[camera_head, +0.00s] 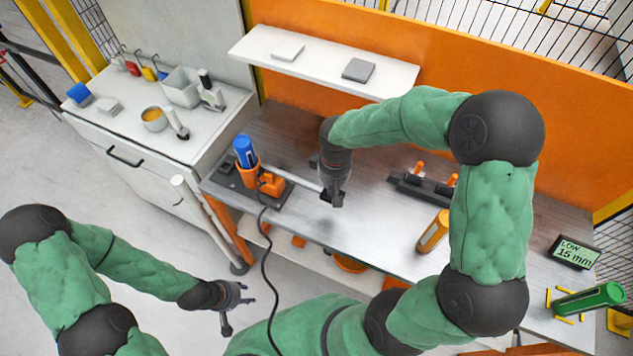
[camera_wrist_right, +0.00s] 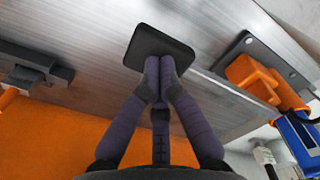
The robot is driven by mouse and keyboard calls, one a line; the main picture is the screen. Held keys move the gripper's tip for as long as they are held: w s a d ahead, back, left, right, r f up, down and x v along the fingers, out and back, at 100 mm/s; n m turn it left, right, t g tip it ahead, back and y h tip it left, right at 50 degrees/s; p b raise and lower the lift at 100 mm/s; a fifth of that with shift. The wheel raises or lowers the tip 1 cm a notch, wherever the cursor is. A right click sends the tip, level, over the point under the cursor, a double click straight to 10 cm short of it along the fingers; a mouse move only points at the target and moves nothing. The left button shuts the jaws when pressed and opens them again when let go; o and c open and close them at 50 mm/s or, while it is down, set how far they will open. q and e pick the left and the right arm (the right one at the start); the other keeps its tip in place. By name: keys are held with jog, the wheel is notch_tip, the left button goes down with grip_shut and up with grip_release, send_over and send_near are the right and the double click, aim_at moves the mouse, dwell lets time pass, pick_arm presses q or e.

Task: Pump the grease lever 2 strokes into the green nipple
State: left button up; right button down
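My right gripper (camera_head: 333,198) is over the middle of the bench. In the right wrist view its two fingers (camera_wrist_right: 160,72) are together, with their tips over a flat black pad (camera_wrist_right: 160,45). I cannot tell whether they touch it. My left gripper (camera_head: 238,303) is open and empty, low in front of the bench. A blue cylinder (camera_head: 244,152) stands in an orange holder beside an orange block (camera_head: 271,184) with a black cable. The block also shows in the right wrist view (camera_wrist_right: 252,78). I cannot make out a green nipple or clearly identify the grease lever.
A dark fixture (camera_head: 430,190) with orange pegs lies behind an orange cylinder (camera_head: 433,232). At the right are a "LOW 15 mm" display (camera_head: 574,252) and a green cylinder (camera_head: 590,299). A white shelf (camera_head: 390,82) overhangs the bench. A cabinet (camera_head: 135,150) stands left.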

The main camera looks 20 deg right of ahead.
notch_tip(320, 180, up, 9)
jog(key=p, duration=0.6)
jog(key=shift+p, duration=0.3)
dwell(0.8)
